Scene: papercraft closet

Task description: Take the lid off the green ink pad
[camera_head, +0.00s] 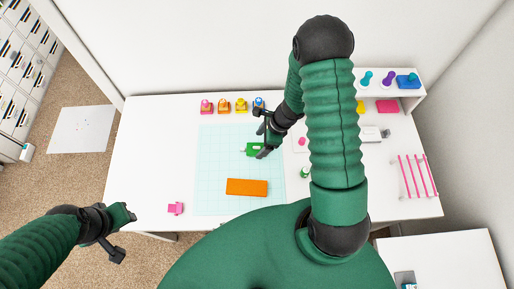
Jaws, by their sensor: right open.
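The green ink pad (252,149) lies on the pale blue gridded mat (220,163). I cannot tell whether its lid is a separate piece at this size. My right gripper (263,151) is open at the right end of the green pad, and its dark fingers partly cover that end. I cannot tell whether they touch it. My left gripper (126,213) is off the table's left front corner, away from the pad, and its jaws are too small to read.
An orange block (247,187) lies on the mat in front. Pink (207,106), orange (224,106), yellow (242,105) and blue (259,103) pieces line the back. A pink piece (176,208) sits front left. A pink-barred rack (416,176) stands at right. The table's left is clear.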

